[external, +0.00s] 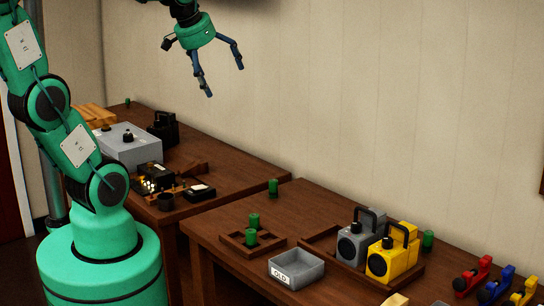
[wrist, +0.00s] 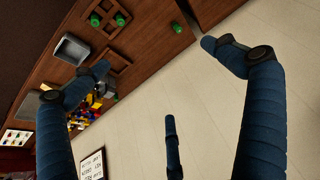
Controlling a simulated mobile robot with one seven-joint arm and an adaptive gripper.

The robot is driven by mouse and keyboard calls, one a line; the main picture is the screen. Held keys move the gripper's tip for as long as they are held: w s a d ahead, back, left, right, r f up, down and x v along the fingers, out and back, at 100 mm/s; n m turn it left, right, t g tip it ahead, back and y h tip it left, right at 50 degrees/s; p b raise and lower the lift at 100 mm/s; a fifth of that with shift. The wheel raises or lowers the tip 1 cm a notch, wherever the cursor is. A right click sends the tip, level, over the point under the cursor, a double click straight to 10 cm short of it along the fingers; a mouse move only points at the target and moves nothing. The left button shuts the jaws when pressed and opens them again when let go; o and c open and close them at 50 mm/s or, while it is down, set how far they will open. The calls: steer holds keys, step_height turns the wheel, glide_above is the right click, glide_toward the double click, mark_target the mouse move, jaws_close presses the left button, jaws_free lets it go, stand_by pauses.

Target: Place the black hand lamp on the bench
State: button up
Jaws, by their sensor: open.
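A black boxy thing with a handle (external: 163,128), which looks like the black hand lamp, stands upright at the back of the left wooden bench (external: 232,186), behind a grey box. Its details are dark and small. A grey hand lamp (external: 354,244) and a yellow hand lamp (external: 385,262) stand in a wooden tray on the right wooden bench (external: 318,198). My gripper (external: 224,81) is open and empty, high above the benches near the wall. Its spread blue fingers show in the wrist view (wrist: 155,58), where I cannot make out the black lamp.
A grey bin (external: 296,271) labelled "OLD" and a wooden tray (external: 231,240) with green cylinders are on the right bench. Red, blue and yellow items (external: 489,285) stand at its right end. A grey box (external: 130,148) and small black devices crowd the left bench. A gap separates the benches.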

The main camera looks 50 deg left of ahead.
steer(key=w+a+f+n+p, duration=0.1)
steer(key=w+a+f+n, duration=0.1)
steer(key=w+a, duration=2)
steer(key=n+g+y+p, duration=0.1)
steer(key=n, duration=0.1)
glide_above(163, 126)
steer(key=s+d, duration=0.2)
steer(key=s, duration=0.1)
step_height(163, 126, down, 26)
steer(key=shift+s+a+f, duration=0.35)
steer(key=shift+a+f, duration=0.15)
steer(key=shift+f, duration=0.05)
steer(key=shift+x, duration=4.25)
